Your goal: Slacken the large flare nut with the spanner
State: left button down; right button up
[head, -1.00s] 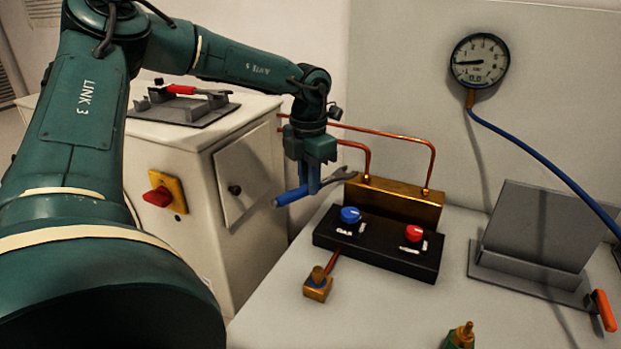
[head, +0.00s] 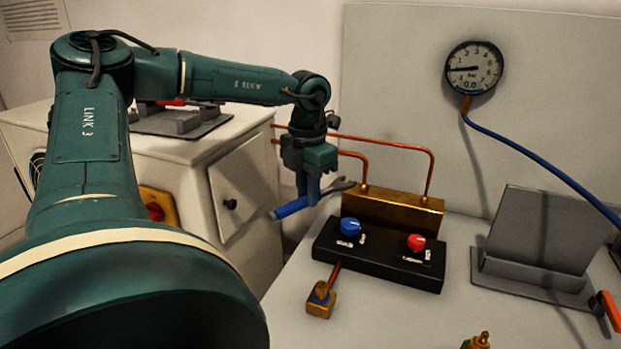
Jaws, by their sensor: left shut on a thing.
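My left gripper (head: 308,193) points down and is shut on a spanner (head: 292,207) with a blue handle and a grey open-ended jaw. The spanner is tilted, its jaw pointing right towards the brass block (head: 392,212). Two copper pipes enter this block through small brass flare nuts, one at the left (head: 364,187) and one at the right (head: 424,199). The spanner jaw is close to the left nut in the picture; whether they touch I cannot tell. Which nut is the large one is unclear. My right gripper is not in view.
A black panel with a blue knob (head: 351,227) and a red knob (head: 416,242) stands before the block. A small brass fitting (head: 321,300) lies in front. A gauge (head: 474,68) with a blue hose hangs behind. A grey stand (head: 535,240) is at right, a white cabinet (head: 190,165) at left.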

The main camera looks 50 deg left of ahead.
aim_at(330, 188)
pick_arm(q)
jog(key=shift+w+f+b, duration=0.4)
jog(key=shift+f+b, duration=0.5)
jog(key=shift+b, duration=0.05)
jog(key=shift+w+f+b, duration=0.4)
jog(key=shift+f+b, duration=0.45)
jog(key=shift+b, duration=0.05)
jog(key=shift+w+a+b, duration=0.1)
jog(key=shift+w+b, duration=0.35)
jog(key=shift+w, duration=0.65)
dwell(0.4)
jog(key=shift+w+b, duration=0.3)
jog(key=shift+w, duration=0.75)
dwell(0.4)
